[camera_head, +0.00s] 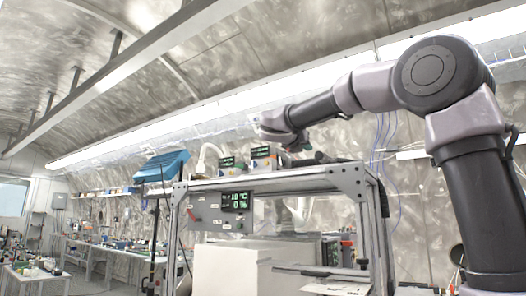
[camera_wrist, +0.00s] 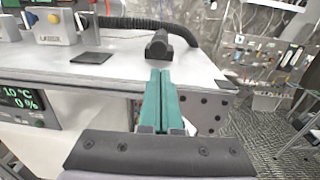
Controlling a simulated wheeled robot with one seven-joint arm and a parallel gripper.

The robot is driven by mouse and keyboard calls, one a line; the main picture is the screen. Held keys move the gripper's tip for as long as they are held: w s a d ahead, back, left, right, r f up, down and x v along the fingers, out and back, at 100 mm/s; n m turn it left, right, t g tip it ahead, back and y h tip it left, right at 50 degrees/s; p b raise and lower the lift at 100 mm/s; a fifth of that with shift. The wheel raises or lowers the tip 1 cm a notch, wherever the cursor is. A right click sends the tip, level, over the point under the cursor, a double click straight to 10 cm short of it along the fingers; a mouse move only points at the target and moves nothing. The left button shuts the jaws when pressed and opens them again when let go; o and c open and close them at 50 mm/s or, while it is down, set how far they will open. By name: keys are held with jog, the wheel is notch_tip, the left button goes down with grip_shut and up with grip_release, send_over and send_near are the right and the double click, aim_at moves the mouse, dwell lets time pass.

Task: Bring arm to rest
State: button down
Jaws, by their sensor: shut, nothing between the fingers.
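My gripper (camera_wrist: 161,78) shows in the wrist view as two teal fingers lying side by side, shut with nothing between them. They point toward the edge of a white-topped bench (camera_wrist: 115,73), with a black cylindrical part (camera_wrist: 158,46) on a hose just beyond the tips. In the head view my arm rises at the right, bends at a large dark joint and reaches left above the metal-framed bench (camera_head: 270,182). Its wrist end is above the bench top; the fingers are too small to make out there.
Two small devices with green displays (camera_head: 232,163) (camera_head: 262,158) stand on the bench. A control panel (camera_head: 222,213) with a lit readout is on its front. In the wrist view, open floor (camera_wrist: 262,145) lies at the right.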

dwell(0.5)
jog(key=s+d+f+m+g+y, duration=0.3)
jog(key=s+d+f+m, duration=0.3)
jog(key=f, duration=0.4)
jog(key=s+d+f+m+g+y, duration=0.2)
jog(key=s+d+f+m+g, duration=0.2)
jog(key=s+f+m, duration=0.6)
jog(key=s+a+f+m+y, duration=0.2)
jog(key=s+f+m+y, duration=0.1)
jog(key=s+f+m, duration=0.3)
jog(key=s+a+f+m+y, duration=0.3)
jog(key=s+f+m, duration=0.3)
jog(key=f+m, duration=0.4)
jog(key=shift+s+a+m+g+y, duration=0.2)
jog(key=shift+s+m+g+y, duration=0.25)
jog(key=shift+m, duration=0.25)
